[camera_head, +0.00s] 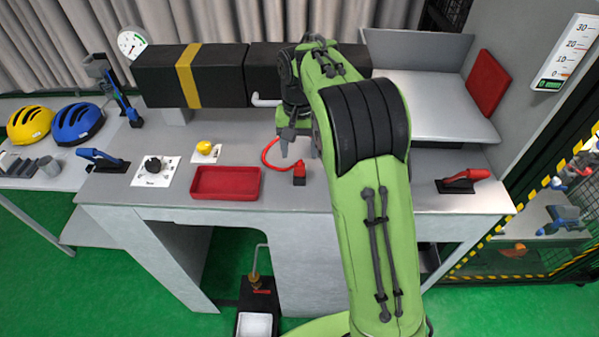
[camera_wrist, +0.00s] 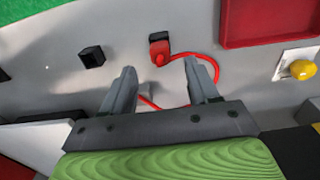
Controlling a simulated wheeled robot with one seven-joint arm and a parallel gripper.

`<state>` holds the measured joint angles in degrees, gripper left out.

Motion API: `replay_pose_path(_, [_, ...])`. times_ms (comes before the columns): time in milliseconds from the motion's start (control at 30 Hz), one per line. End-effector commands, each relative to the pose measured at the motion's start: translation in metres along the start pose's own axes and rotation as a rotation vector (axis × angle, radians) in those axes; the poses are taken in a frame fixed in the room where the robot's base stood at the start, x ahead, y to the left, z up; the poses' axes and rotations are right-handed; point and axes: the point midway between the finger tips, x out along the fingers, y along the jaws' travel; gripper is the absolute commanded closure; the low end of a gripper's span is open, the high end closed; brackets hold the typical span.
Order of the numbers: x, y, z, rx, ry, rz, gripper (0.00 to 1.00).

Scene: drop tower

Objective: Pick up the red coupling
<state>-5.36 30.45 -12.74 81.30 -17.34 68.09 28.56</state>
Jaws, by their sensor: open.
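The red coupling (camera_head: 299,170) stands on the grey worktop, with a black part at its front and a red cable (camera_head: 266,152) curving from it. In the wrist view the coupling (camera_wrist: 159,49) lies just beyond the fingertips, roughly centred between them, with the cable (camera_wrist: 212,62) looping to the right behind one finger. My gripper (camera_head: 299,150) is open and empty, above the worktop and behind the coupling as the head view shows it. In the wrist view both fingers of my gripper (camera_wrist: 159,68) are spread apart and do not touch the coupling.
A red tray (camera_head: 225,196) lies left of the coupling. A yellow button (camera_head: 204,146), a black knob (camera_head: 152,165) and a blue-handled lever (camera_head: 100,158) are further left. A red-handled lever (camera_head: 470,177) is at the right. A small black socket (camera_wrist: 92,56) shows in the wrist view.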

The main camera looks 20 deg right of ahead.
Motion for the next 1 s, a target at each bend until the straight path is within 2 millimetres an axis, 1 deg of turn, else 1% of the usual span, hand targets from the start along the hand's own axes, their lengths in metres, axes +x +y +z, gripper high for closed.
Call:
replay_pose_path(33, [0.007,-0.001,0.001,-0.002,-0.002,0.001,0.4])
replay_pose_path(167, [0.021,0.0,0.0,-0.002,-0.001,0.0,0.4])
replay_pose_path(300, [0.047,0.0,-0.002,-0.002,-0.003,0.001,0.4])
replay_pose_path(400, [0.06,0.0,-0.002,-0.001,0.0,0.0,0.4])
replay_pose_path(500, [0.064,0.0,-0.003,-0.001,0.003,-0.001,0.4])
replay_pose_path(633, [0.064,0.0,-0.003,-0.001,0.003,-0.001,0.4])
replay_pose_path(667, [0.064,0.0,-0.003,-0.001,0.003,-0.001,0.44])
replay_pose_path(900, [0.064,0.0,-0.003,-0.001,0.002,-0.001,0.8])
replay_pose_path(933, [0.064,0.0,-0.003,-0.001,0.002,-0.001,0.83])
replay_pose_path(1000, [0.064,0.0,-0.003,-0.001,0.003,-0.001,0.83])
